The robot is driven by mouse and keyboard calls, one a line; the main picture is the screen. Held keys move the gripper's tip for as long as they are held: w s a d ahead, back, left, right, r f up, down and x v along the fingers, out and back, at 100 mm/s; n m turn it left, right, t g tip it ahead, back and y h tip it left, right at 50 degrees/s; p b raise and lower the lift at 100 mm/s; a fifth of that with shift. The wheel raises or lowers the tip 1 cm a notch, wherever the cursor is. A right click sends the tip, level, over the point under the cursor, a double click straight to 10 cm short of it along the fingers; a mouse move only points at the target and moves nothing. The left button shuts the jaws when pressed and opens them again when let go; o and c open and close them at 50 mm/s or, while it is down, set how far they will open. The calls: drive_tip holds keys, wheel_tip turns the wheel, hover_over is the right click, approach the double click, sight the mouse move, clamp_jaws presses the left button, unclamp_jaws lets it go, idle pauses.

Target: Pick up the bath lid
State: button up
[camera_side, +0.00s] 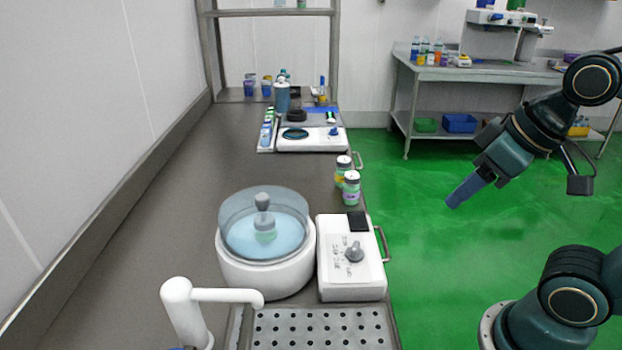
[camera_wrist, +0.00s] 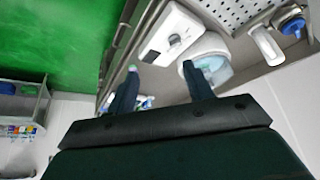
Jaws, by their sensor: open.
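The bath lid (camera_side: 287,196) is a clear round cover with a grey knob (camera_side: 262,201). It sits on the white round bath (camera_side: 262,274), which holds blue water and a small container. In the side view my gripper (camera_side: 455,203) is in the air to the right of the counter, well apart from the lid. In the wrist view my gripper (camera_wrist: 159,78) shows two separated fingers with nothing between them. The bath (camera_wrist: 211,47) is beyond the right finger there, partly hidden by it.
A white control box (camera_side: 350,280) with a dial stands right of the bath. Two capped bottles (camera_side: 351,188) stand behind it near the counter edge. A white faucet (camera_side: 187,305) and perforated drain plate (camera_side: 290,330) are in front. The counter left of the bath is clear.

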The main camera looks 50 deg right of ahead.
drive_tip(key=n+t+y, duration=0.2)
drive_tip(key=n+y, duration=0.9)
approach(263, 196)
drive_tip(key=s+v, duration=0.1)
drive_tip(key=v, duration=0.2)
drive_tip(key=shift+w+d, duration=0.25)
drive_tip(key=shift+w, duration=0.25)
drive_tip(key=shift+x, duration=4.35)
drive_tip(key=shift+a, duration=0.2)
